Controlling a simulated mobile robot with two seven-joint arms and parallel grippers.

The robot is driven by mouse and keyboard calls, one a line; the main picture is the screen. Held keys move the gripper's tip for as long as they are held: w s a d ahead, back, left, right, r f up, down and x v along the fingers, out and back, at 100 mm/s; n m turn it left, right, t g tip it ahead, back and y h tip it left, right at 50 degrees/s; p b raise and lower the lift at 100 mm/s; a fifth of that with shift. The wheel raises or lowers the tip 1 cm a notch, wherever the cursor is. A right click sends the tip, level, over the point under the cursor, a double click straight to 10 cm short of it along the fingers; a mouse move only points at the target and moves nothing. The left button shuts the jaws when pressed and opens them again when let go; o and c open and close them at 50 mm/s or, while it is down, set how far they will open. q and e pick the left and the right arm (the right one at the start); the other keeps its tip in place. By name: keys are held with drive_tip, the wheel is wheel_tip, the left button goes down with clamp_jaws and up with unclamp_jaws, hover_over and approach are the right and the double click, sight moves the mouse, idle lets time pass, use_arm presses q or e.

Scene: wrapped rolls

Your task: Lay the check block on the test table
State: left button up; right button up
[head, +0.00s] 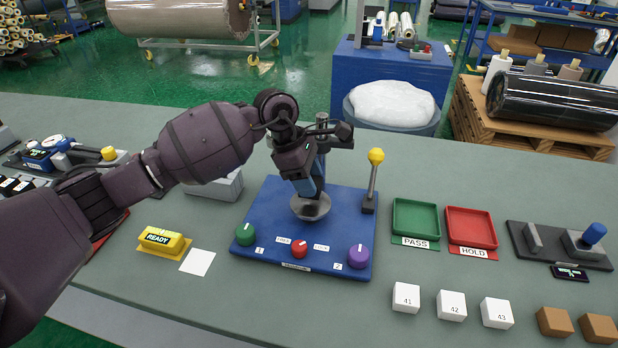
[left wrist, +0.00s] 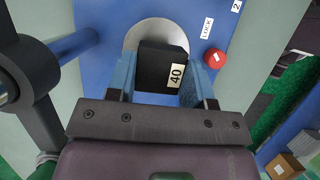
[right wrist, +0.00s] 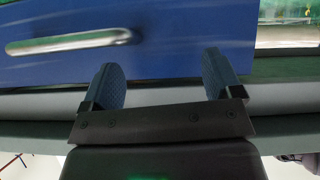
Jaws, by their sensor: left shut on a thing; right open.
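The check block (left wrist: 158,68) is black with a white label reading 40. My left gripper (head: 308,188) is shut on it, with one blue finger on each side in the left wrist view (left wrist: 162,75). The fingers hide most of the block in the head view. The test table (head: 311,211) is a round grey metal disc on the blue fixture (head: 340,228). The block is over this disc; I cannot tell whether they touch. My right gripper (right wrist: 163,75) is open and empty, in front of a blue surface with a silver handle (right wrist: 68,42).
The blue fixture carries a green knob (head: 244,235), a red knob (head: 299,249), a purple knob (head: 358,256) and a yellow-topped lever (head: 374,165). Green (head: 416,219) and red (head: 470,228) trays lie to the right. White numbered blocks (head: 451,305) stand in front of them.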

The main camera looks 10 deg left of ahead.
drive_tip(key=shift+s+f, duration=0.3)
use_arm(q)
drive_tip(key=shift+f, duration=0.3)
drive_tip(key=shift+f+b, duration=0.4)
drive_tip(key=shift+f, duration=0.05)
drive_tip(key=shift+f+b, duration=0.35)
drive_tip(key=shift+f, duration=0.35)
use_arm(e)
drive_tip(key=shift+f, duration=0.8)
drive_tip(key=shift+s, duration=0.1)
use_arm(q)
drive_tip(key=o, duration=0.9)
drive_tip(key=shift+o, duration=0.5)
use_arm(e)
drive_tip(key=shift+s+f+g, duration=0.25)
drive_tip(key=shift+s+g, duration=0.05)
drive_tip(key=shift+s, duration=0.15)
